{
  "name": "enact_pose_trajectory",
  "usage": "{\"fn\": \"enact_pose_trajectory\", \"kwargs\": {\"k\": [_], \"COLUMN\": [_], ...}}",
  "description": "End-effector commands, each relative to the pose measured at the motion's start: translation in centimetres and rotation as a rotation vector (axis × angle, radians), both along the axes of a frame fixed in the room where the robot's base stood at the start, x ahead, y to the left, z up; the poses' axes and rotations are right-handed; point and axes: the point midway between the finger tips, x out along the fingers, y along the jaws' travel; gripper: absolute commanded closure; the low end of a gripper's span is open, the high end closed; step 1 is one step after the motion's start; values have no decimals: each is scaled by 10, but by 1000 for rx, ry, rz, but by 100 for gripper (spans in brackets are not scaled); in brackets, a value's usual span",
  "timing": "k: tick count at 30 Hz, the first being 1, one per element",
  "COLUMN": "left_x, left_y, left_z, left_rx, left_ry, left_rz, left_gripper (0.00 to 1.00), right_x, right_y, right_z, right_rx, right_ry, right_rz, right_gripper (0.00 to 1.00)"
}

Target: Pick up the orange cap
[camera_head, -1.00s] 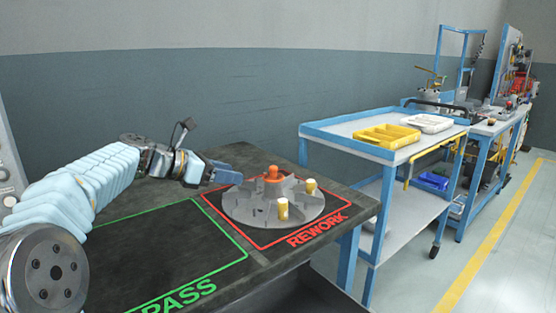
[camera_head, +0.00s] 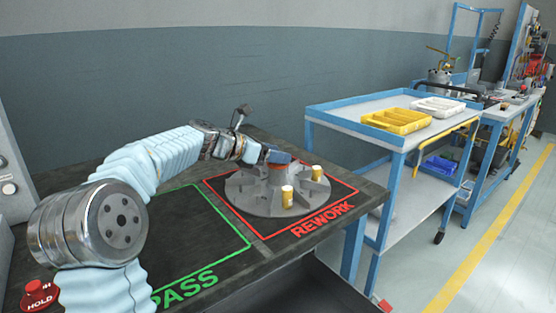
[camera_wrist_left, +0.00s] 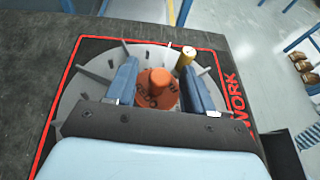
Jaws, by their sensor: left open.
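The orange cap (camera_wrist_left: 158,88) shows in the left wrist view, a round flanged piece with a raised knob. It sits at the middle of a grey finned disc (camera_wrist_left: 85,95), which lies inside the red REWORK outline. My left gripper (camera_wrist_left: 158,84) is open, with a blue finger on each side of the cap. In the head view my left gripper (camera_head: 278,157) is over the disc's centre and hides most of the cap. I cannot tell whether the fingers touch the cap. My right gripper is not in view.
The green PASS area (camera_head: 180,245) is bare where visible. A blue-framed cart (camera_head: 350,125) with yellow (camera_head: 397,121) and white trays stands to the right. A red HOLD button (camera_head: 38,294) is at lower left.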

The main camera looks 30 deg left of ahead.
Motion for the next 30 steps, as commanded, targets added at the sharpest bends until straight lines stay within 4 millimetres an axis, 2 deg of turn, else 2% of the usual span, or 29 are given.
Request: {"fn": "enact_pose_trajectory", "kwargs": {"k": [3,10,20,30], "left_x": [8,9,9,9], "left_y": [-4,-5,-4,-5], "left_z": [-4,-5,-5,-2], "left_rx": [0,0,1,2], "left_ry": [0,0,1,0], "left_rz": [1,1,1,1], "left_gripper": [48,48,98,100], "right_x": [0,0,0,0], "right_y": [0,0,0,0], "right_z": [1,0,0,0], "right_rx": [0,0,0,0], "right_ry": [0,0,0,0], "right_rz": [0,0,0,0], "right_gripper": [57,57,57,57]}}
